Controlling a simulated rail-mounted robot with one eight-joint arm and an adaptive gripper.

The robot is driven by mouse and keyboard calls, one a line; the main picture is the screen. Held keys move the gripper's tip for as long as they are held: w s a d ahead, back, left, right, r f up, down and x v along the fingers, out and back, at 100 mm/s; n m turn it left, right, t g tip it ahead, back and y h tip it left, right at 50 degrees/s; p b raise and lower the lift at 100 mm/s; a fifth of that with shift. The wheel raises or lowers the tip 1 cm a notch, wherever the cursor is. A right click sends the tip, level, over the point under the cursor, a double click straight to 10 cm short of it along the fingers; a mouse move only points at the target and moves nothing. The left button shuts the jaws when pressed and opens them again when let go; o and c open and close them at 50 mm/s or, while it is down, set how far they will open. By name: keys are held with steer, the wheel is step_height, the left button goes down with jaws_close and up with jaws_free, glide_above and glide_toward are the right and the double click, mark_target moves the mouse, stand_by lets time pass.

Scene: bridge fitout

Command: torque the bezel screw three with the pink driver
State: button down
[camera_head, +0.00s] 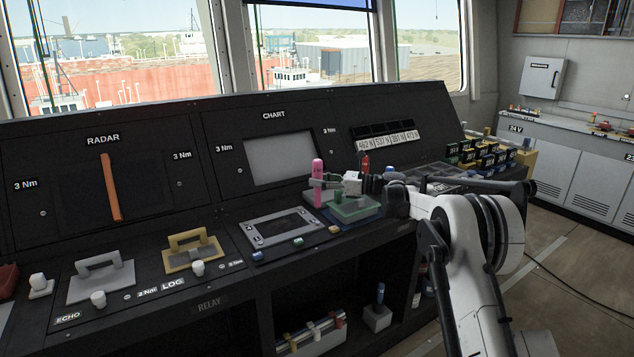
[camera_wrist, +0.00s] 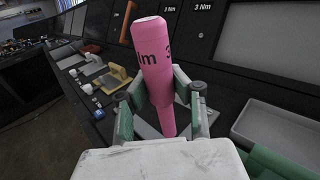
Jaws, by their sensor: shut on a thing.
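The pink driver (camera_head: 317,169) stands roughly upright in my gripper (camera_head: 318,185), above the console ledge below the CHART panel. In the wrist view the pink driver (camera_wrist: 153,62) is tilted a little and bears "Nm" lettering, partly turned away. The green-padded fingers of my gripper (camera_wrist: 168,108) are shut on it from both sides. I cannot tell which screw is number three.
The CHART screen (camera_head: 279,158) has "3 Nm" labels and small screws beside it. A green tray (camera_head: 352,212) sits close to my gripper on the ledge. Handled plates (camera_head: 194,253) stand to the left. Dark blocks (camera_head: 487,152) crowd the right end.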

mark_target(318, 206)
steer(key=shift+f+b, duration=1.75)
steer(key=shift+f, duration=1.45)
steer(key=shift+f+b, duration=0.3)
steer(key=shift+b, duration=0.6)
stand_by(1.3)
steer(key=shift+r, duration=0.15)
steer(key=shift+r+p, duration=1.15)
steer(key=shift+r, duration=1.75)
